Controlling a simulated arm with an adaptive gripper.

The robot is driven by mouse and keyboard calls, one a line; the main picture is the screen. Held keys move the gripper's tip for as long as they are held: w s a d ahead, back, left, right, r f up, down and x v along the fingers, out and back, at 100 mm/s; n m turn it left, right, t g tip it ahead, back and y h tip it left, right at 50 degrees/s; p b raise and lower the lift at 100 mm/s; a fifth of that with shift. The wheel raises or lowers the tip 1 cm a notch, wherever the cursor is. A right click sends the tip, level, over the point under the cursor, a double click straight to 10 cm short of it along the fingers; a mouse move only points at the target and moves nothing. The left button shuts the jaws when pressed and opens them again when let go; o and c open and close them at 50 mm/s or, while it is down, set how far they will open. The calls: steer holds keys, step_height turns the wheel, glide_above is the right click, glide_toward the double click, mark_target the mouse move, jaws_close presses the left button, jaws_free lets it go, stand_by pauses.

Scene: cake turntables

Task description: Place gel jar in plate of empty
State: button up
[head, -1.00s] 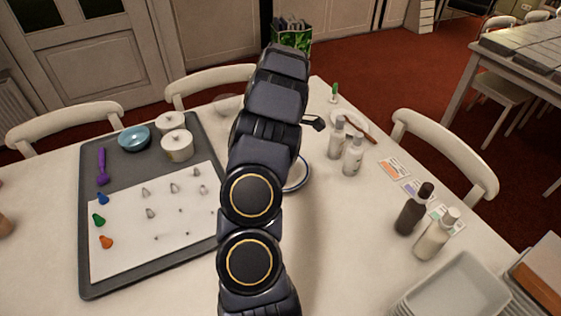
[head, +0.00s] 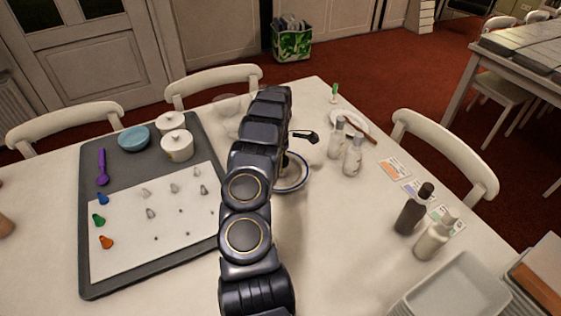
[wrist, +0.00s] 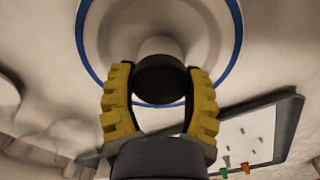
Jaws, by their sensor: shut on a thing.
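My gripper (wrist: 160,84) is shut on the gel jar (wrist: 160,78), with a yellow-padded finger on each side of its black lid. A pale body shows beyond the lid in the wrist view. The white plate with a blue rim (wrist: 235,40) lies behind the jar in that view, and the jar overlaps the plate's near edge. I cannot tell whether the jar touches the plate. In the head view the plate (head: 304,179) shows just right of my arm, partly covered by it. My arm hides most of the gripper and jar there.
A grey tray (head: 85,270) with a white sheet, piping tips, a blue bowl (head: 134,138) and white pots (head: 177,146) is at left. White bottles (head: 353,156), a small plate and spatula (head: 358,131) stand at right. Dark and cream bottles (head: 413,210) and a bin (head: 460,288) are nearer.

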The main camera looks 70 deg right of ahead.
steer(key=shift+f, duration=0.2)
steer(key=o, duration=1.1)
steer(key=shift+r, duration=0.15)
